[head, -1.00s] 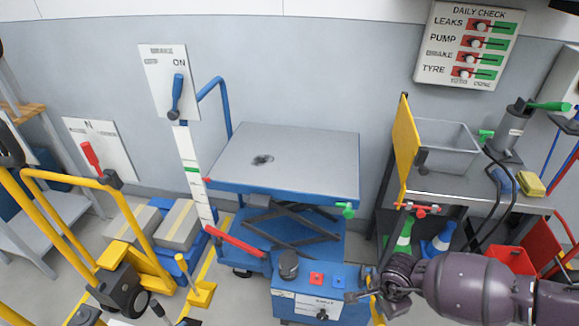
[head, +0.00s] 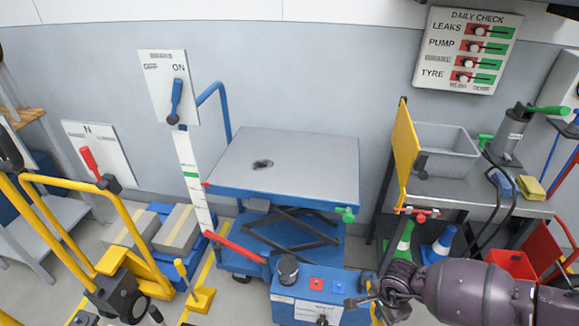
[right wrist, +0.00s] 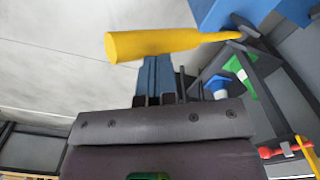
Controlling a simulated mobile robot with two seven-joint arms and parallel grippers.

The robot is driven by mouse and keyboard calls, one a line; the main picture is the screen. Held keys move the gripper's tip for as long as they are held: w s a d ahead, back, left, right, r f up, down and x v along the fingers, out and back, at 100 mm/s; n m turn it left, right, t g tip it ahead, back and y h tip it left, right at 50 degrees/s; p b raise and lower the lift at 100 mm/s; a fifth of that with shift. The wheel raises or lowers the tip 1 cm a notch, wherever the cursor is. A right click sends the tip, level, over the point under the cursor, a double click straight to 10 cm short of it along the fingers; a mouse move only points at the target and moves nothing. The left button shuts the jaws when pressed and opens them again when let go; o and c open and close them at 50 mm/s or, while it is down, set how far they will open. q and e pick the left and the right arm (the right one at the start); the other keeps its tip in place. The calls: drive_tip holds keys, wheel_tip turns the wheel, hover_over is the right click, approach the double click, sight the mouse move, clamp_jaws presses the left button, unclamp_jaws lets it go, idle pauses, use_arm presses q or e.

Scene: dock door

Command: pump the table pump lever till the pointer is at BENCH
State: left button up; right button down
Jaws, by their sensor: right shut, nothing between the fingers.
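The blue lift table (head: 285,165) has a flat grey top with a dark spot on it. A white scale strip (head: 195,190) with a green band stands at its left. A small red pointer (head: 207,185) at the table's left edge sits a little below the green band. The scale's labels are too small to read. A yellow handle (right wrist: 150,44), apparently the pump lever, lies across the right wrist view. My right gripper (head: 354,302) is shut and empty beside the blue pump box; its fingertips (right wrist: 158,62) are just at the handle, contact unclear. My left gripper is out of view.
The blue box (head: 320,290) carries a black knob and red and blue buttons. A red lever (head: 235,246) sticks out left of it. A bench with a grey bin (head: 446,160) stands right. A yellow trolley (head: 65,215) is left.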

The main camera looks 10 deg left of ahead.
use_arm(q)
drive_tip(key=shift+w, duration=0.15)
use_arm(e)
drive_tip(key=shift+f, duration=0.35)
